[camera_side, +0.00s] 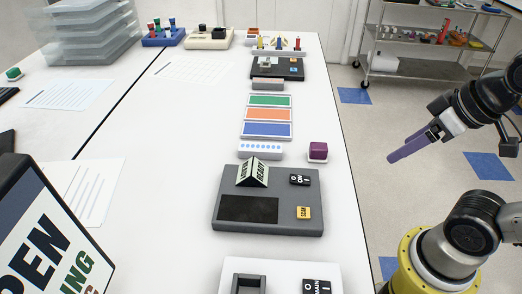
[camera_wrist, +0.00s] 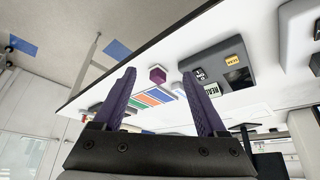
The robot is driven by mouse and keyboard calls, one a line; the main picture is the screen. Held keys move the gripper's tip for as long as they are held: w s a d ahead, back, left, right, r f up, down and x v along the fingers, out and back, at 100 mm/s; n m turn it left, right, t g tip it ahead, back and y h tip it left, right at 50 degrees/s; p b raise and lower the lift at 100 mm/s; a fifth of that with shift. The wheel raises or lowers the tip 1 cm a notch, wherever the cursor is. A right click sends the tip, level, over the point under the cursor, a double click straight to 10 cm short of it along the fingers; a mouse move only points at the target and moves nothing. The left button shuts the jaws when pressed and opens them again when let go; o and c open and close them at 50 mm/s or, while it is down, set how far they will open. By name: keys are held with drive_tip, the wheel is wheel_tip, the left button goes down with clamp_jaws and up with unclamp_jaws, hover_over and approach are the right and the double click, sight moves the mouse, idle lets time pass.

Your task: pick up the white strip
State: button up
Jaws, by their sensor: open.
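The white strip (camera_side: 261,151) lies flat on the white table in the side view, with a row of blue dots along its top. It sits between the blue panel and the dark grey device. My gripper (camera_side: 392,158) is to the right of the strip, beyond the table's right edge and well apart from it. In the wrist view, the two purple fingers of my gripper (camera_wrist: 159,73) stand apart with nothing between them.
A purple block (camera_side: 318,151) stands just right of the strip. The dark grey device (camera_side: 293,217) with an angled "READY" sign lies nearer the camera. Green, orange and blue panels (camera_side: 269,114) lie beyond the strip. The table left of the strip is clear.

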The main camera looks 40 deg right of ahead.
drive_tip(key=w+a+r+n+g, duration=0.2)
drive_tip(key=w+r+n, duration=0.4)
drive_tip(key=w+r, duration=0.6)
drive_tip(key=n+g, duration=0.3)
drive_tip(key=g, duration=0.1)
hover_over(258, 146)
wheel_tip(258, 146, down, 12)
drive_tip(key=f, duration=0.7)
drive_tip(key=shift+s+d+f, duration=0.1)
drive_tip(key=shift+d, duration=0.1)
drive_tip(key=shift+a+f, duration=0.2)
drive_tip(key=shift+f, duration=3.1)
